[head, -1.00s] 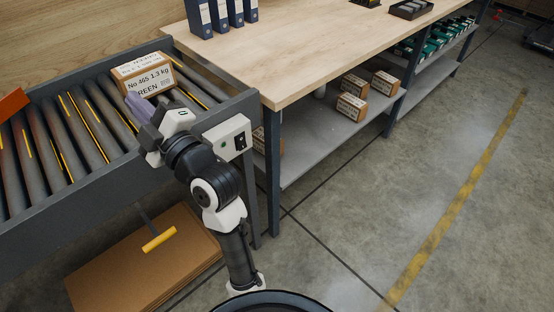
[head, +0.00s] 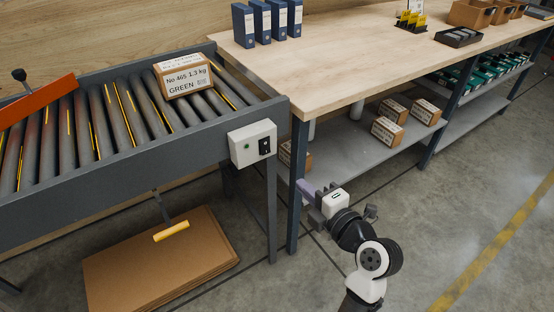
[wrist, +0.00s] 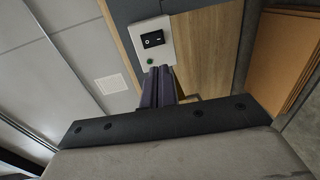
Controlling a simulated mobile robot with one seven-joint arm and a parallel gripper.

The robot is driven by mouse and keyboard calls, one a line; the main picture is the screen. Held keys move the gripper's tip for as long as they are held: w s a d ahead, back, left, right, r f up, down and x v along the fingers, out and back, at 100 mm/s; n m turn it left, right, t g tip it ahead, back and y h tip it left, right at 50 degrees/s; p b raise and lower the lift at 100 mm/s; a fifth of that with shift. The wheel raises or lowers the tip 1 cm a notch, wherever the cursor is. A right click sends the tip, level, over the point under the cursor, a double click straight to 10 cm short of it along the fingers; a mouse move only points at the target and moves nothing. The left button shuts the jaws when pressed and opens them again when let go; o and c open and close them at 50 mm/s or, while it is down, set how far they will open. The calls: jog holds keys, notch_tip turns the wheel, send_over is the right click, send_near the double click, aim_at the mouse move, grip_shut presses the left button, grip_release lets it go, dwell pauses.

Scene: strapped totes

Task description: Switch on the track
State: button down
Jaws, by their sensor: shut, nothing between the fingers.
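The roller track (head: 95,172) runs along the left in the head view. A light switch box (head: 253,143) with a black rocker switch (head: 265,147) and a small green spot is fixed to its near side at the right end. The box also shows ahead of the fingers in the wrist view (wrist: 149,46), with its rocker (wrist: 153,39). My gripper (head: 304,188) is shut and empty, below and to the right of the box, apart from it. In the wrist view its purple-grey fingers (wrist: 159,84) are together, their tips just short of the box's edge in the picture.
A labelled carton (head: 183,76) sits on the rollers. A red-orange bar (head: 38,101) lies across the track's left part. A wooden workbench (head: 350,60) with a lower shelf stands right of the track. Flat cardboard (head: 160,262) lies under the track. The floor at right is clear.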

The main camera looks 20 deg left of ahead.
aim_at(267, 153)
jog(key=p+x, duration=0.5)
jog(key=x, duration=0.8)
jog(key=shift+a+r, duration=0.1)
jog(key=shift+r, duration=0.05)
jog(key=shift+w+a, duration=0.3)
jog(key=shift+a, duration=0.05)
jog(key=shift+f, duration=0.25)
jog(key=shift+a+f+b, duration=0.15)
jog(key=shift+a+b, duration=0.05)
jog(key=shift+b, duration=0.3)
jog(key=shift+w+d, duration=0.1)
jog(key=shift+d, duration=0.2)
jog(key=shift+a, duration=0.1)
